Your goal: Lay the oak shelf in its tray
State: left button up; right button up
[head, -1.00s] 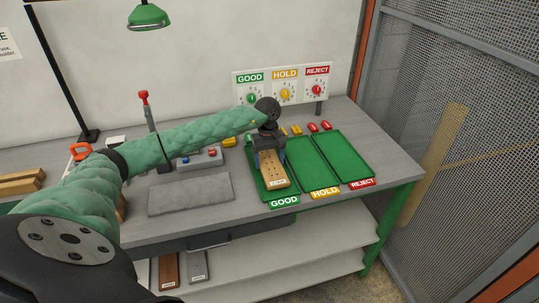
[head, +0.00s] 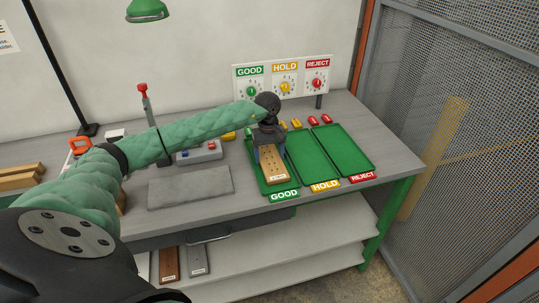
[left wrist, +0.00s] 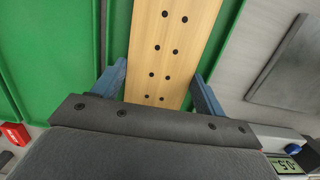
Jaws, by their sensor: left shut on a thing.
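The oak shelf (head: 274,164) is a pale wooden board with dark holes and a small label at its near end. It lies lengthwise within the outline of the green GOOD tray (head: 291,187); I cannot tell whether it touches the tray floor. My left gripper (head: 269,150) is over the far end of the board. In the left wrist view the blue fingers (left wrist: 160,92) stand on either side of the oak shelf (left wrist: 172,45), shut on its edges. The gripper hides the board's far end in the head view. My right gripper is not in view.
The HOLD tray (head: 318,170) and REJECT tray (head: 362,167) lie to the right. A dial panel (head: 284,80) stands behind them. A grey mat (head: 190,187), a device with buttons (head: 199,152) and a red-topped lever (head: 144,95) are to the left. A mesh fence (head: 450,130) bounds the right.

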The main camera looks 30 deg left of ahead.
pick_arm(q)
jog(key=shift+f+b, duration=0.2)
jog(key=shift+b, duration=0.15)
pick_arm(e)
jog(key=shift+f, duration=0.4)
pick_arm(q)
jog(key=o, duration=1.4)
jog(key=shift+w+r+b, duration=0.1)
jog(key=shift+r+b, duration=0.2)
jog(key=r, duration=0.2)
jog(key=r+b, duration=0.1)
jog(key=r, duration=0.1)
jog(key=r+b, duration=0.1)
jog(key=r, duration=0.2)
jog(key=shift+w+a+r, duration=0.1)
jog(key=shift+w+a, duration=0.1)
jog(key=shift+a, duration=0.15)
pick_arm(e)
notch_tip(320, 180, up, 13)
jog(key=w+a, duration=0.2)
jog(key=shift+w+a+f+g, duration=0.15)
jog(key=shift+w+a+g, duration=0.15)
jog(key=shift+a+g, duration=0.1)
